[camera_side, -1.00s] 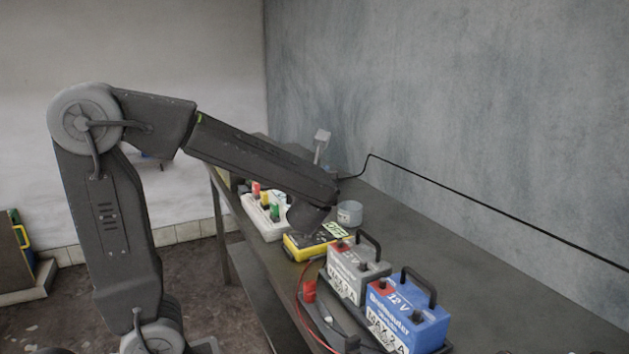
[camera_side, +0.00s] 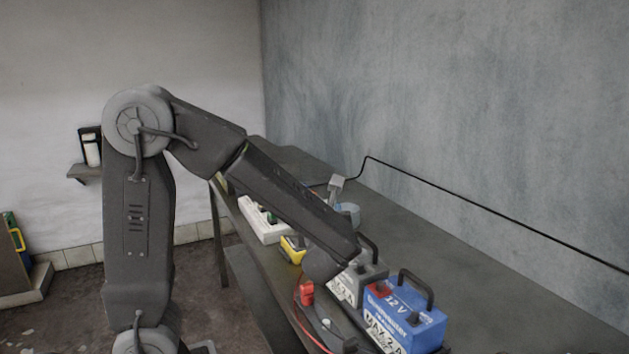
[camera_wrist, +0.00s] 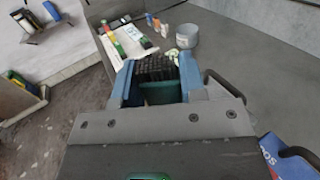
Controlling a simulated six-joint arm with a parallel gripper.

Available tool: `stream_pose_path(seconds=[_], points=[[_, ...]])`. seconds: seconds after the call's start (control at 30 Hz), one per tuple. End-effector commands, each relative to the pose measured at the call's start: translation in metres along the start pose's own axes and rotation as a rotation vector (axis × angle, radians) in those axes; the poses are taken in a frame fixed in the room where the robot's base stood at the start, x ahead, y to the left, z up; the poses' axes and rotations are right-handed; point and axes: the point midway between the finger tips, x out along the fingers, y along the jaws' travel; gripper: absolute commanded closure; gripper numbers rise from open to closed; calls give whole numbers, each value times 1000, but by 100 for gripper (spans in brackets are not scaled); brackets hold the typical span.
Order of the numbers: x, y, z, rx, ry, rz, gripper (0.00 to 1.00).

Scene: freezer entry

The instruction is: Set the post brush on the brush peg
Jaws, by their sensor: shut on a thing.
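In the wrist view, my gripper (camera_wrist: 158,82) has blue fingers closed on the post brush (camera_wrist: 156,68). The brush shows a dense patch of dark bristles and a dark teal part between the fingers. In the side view, my dark wrist end is over the bench beside the grey battery (camera_side: 357,282); the fingers and brush are hidden there. I cannot make out the brush peg in either view.
A blue 12 V battery (camera_side: 402,318) stands in front of the grey one. A red clamp-like piece (camera_side: 307,292) with a red wire is at the bench's near edge. Farther back are a yellow meter (camera_side: 292,249), a white strip (camera_side: 262,222) and a grey tin (camera_wrist: 187,36).

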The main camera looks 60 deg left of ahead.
Motion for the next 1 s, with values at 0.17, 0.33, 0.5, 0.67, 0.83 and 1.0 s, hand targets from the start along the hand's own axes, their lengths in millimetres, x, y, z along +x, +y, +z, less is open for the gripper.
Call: stream_pose_path(seconds=[0.17, 0.33, 0.5, 0.67, 0.83, 1.0], points=[[-43, -12, -54, 11, 0, 0, 91], [-74, -9, -84, 5, -2, 1, 91], [-87, -6, -94, -1, -1, -1, 91], [-87, -6, -95, -3, -1, 0, 91], [-87, -6, -94, -2, -3, -1, 91], [-87, -6, -102, 2, -2, -1, 91]])
